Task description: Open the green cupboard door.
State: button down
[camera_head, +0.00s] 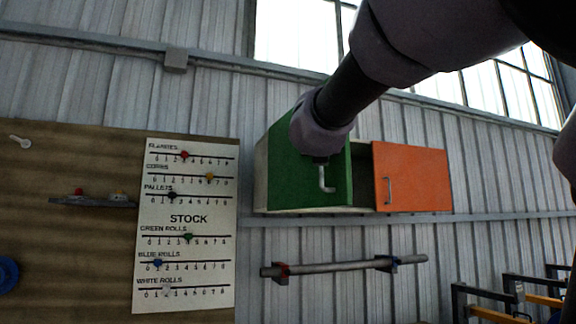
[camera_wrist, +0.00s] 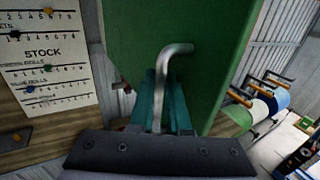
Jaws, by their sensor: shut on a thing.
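The green cupboard door (camera_head: 285,170) is the left door of a wall cupboard. A gap showing the inside lies between its right edge and the orange door, so it looks ajar. It fills the middle of the wrist view (camera_wrist: 130,35). Its bent metal handle (camera_head: 327,182) shows below my wrist and also between my fingers in the wrist view (camera_wrist: 172,52). My gripper (camera_wrist: 163,95) has its teal fingers on either side of the handle's bar and is shut on it. In the head view my wrist hides the fingers and part of the door.
The orange door (camera_head: 420,180) with its own handle is to the right. A metal rail (camera_head: 340,267) runs along the wall below the cupboard. A stock board (camera_head: 188,225) hangs at left. Rolls on pegs (camera_wrist: 262,106) show at right in the wrist view.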

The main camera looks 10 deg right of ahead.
jog(key=shift+a+r, duration=0.1)
jog(key=c, duration=1.2)
grip_release()
jog(key=shift+o, duration=0.2)
jog(key=v, duration=1)
jog(key=shift+s, duration=0.35)
